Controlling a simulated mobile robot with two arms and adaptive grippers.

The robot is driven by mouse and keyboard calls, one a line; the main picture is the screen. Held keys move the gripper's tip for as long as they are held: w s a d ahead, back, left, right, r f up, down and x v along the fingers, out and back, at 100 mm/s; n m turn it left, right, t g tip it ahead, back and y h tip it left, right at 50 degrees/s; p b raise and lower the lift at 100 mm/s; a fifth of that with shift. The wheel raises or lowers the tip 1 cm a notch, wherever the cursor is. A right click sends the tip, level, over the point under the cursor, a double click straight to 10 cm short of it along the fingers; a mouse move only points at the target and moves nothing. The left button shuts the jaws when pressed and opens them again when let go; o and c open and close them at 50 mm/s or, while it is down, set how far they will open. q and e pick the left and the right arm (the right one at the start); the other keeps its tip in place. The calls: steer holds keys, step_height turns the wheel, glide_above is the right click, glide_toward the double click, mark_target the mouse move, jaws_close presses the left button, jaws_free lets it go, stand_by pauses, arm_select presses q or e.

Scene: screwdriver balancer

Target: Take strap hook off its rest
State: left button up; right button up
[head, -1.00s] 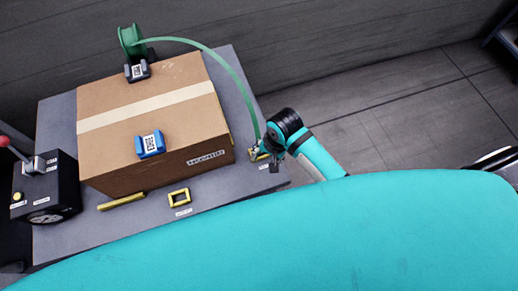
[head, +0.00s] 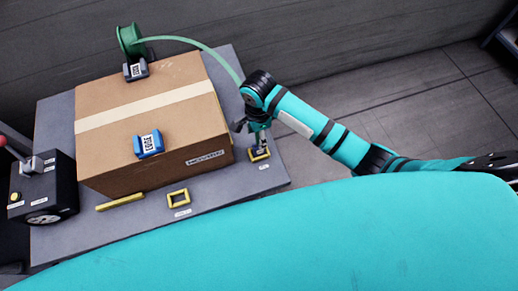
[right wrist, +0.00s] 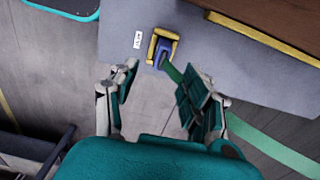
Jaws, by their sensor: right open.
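The strap hook (right wrist: 163,60), small and blue-purple, sits in its yellow rest (right wrist: 177,36) at the table edge in the right wrist view. The green strap (right wrist: 262,146) runs from it behind a finger toward the lower right. In the head view the yellow rest (head: 260,154) is at the table's right corner; the hook is mostly hidden there by my gripper. My right gripper (head: 252,138) is above the rest. In the right wrist view its open fingers (right wrist: 160,78) are spread either side of the hook's line, with nothing between them. My left gripper is not in view.
A taped cardboard box (head: 150,125) fills most of the grey table (head: 225,180). A green strap reel (head: 131,40) stands at the back. Blue (head: 149,144) and dark (head: 136,70) edge pieces sit on the box. A black control box (head: 42,190) is at left.

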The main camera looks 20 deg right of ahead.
mark_target(259, 150)
steer(key=f, duration=0.8)
steer(key=shift+w+d+f, duration=0.15)
steer(key=shift+w+f, duration=0.05)
steer(key=shift+w, duration=0.05)
jaws_close()
